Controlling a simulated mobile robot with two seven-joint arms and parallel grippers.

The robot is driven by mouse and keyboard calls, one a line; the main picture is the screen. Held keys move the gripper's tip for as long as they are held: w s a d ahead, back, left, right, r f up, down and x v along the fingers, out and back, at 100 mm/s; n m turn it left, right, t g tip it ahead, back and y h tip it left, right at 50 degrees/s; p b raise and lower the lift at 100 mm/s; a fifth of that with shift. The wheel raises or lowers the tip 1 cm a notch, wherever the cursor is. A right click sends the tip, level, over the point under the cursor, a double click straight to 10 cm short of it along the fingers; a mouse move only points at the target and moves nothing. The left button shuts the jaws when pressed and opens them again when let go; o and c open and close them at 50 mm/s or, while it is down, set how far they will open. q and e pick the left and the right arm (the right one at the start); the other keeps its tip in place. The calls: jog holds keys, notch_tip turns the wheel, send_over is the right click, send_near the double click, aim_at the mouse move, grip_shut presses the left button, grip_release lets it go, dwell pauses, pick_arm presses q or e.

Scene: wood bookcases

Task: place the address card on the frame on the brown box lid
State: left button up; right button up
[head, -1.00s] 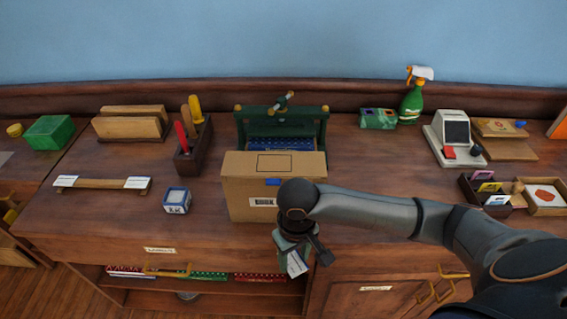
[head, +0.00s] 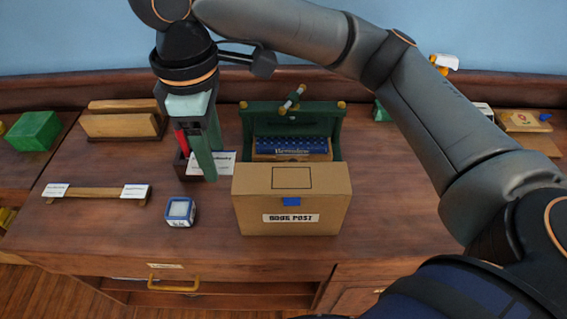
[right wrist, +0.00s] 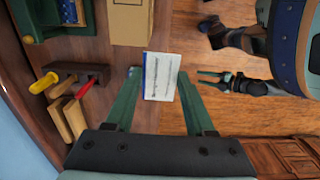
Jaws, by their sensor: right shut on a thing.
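My right gripper (head: 205,165) is shut on the white address card (head: 222,164) and holds it in the air left of the brown box (head: 250,212). The card also shows between the fingertips in the right wrist view (right wrist: 160,77). The box stands upright on the desk. Its lid bears a thin dark rectangular frame (head: 291,178) with bare cardboard inside, and a blue tab (head: 291,201) hangs over the front edge. My left gripper shows only in the right wrist view (right wrist: 202,78), small, away from the box, with its fingers apart and empty.
A green press (head: 247,125) stands right behind the box. A dark holder with red and yellow handled tools (right wrist: 78,70) is partly hidden behind my gripper. A blue-and-white block (head: 180,212) and a low wooden bar (head: 95,193) lie to the left.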

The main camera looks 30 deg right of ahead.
jog(key=d+f, duration=0.4)
jog(key=d, duration=0.5)
jog(key=b, duration=0.2)
send_over(294, 178)
jog(key=a, duration=0.1)
notch_tip(294, 178, down, 4)
jog(key=shift+f, duration=0.25)
jog(key=shift+d+f, duration=0.3)
jog(key=shift+f, duration=0.1)
jog(key=f, duration=0.3)
jog(key=shift+d+f, duration=0.15)
jog(key=shift+d, duration=0.1)
jog(key=shift+f, duration=0.15)
